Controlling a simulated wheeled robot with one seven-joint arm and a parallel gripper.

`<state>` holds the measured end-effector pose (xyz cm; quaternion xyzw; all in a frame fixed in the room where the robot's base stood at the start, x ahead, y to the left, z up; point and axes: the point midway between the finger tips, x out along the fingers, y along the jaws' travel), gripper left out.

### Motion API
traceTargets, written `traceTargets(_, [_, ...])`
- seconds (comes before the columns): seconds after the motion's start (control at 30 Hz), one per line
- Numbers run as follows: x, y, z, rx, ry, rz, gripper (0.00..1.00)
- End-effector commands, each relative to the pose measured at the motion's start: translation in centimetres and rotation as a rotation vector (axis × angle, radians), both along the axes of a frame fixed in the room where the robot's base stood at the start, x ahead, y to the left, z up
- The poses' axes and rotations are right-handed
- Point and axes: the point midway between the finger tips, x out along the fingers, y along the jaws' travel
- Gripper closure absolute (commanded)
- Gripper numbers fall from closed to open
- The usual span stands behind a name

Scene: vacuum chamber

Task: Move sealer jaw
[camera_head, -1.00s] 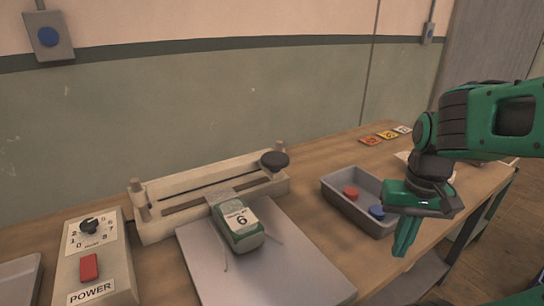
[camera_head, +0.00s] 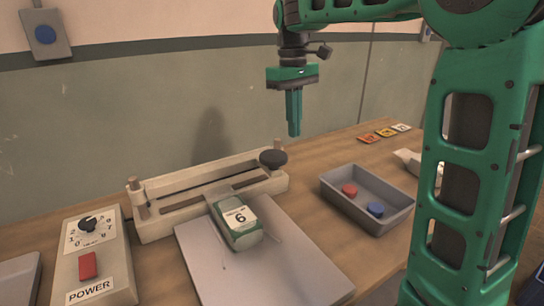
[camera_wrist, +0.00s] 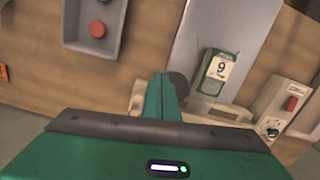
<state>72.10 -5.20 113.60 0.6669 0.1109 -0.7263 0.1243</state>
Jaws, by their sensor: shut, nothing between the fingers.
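The sealer (camera_head: 165,231) is a pale bar-shaped machine at the back of the bench. Its upper jaw (camera_head: 203,178) is a long bar raised above the base, with a round dark knob (camera_head: 273,158) at its right end. In the wrist view my fingers (camera_wrist: 162,80) partly cover the sealer, beside the dark knob (camera_wrist: 179,86).
A power box (camera_head: 92,262) with dial and red button stands left of the sealer. A grey tray (camera_head: 337,203) with a red disc (camera_head: 349,190) and a blue disc (camera_head: 375,209) stands right. Coloured cards (camera_head: 385,133) lie behind it. A wall runs behind the bench.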

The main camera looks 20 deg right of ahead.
Motion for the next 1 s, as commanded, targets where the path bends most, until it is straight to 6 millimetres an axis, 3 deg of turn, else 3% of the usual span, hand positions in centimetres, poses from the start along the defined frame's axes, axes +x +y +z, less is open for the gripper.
traceTargets(0.1, [2.5,3.1,0.8,0.000,0.009,0.099,1.00])
traceTargets(0.3, [3.9,5.2,1.5,0.000,0.016,0.170,1.00])
traceTargets(0.73, [3.9,5.3,1.2,0.001,0.016,0.172,1.00])
traceTargets(1.0, [3.6,5.1,-1.2,-0.001,0.019,0.170,1.00])
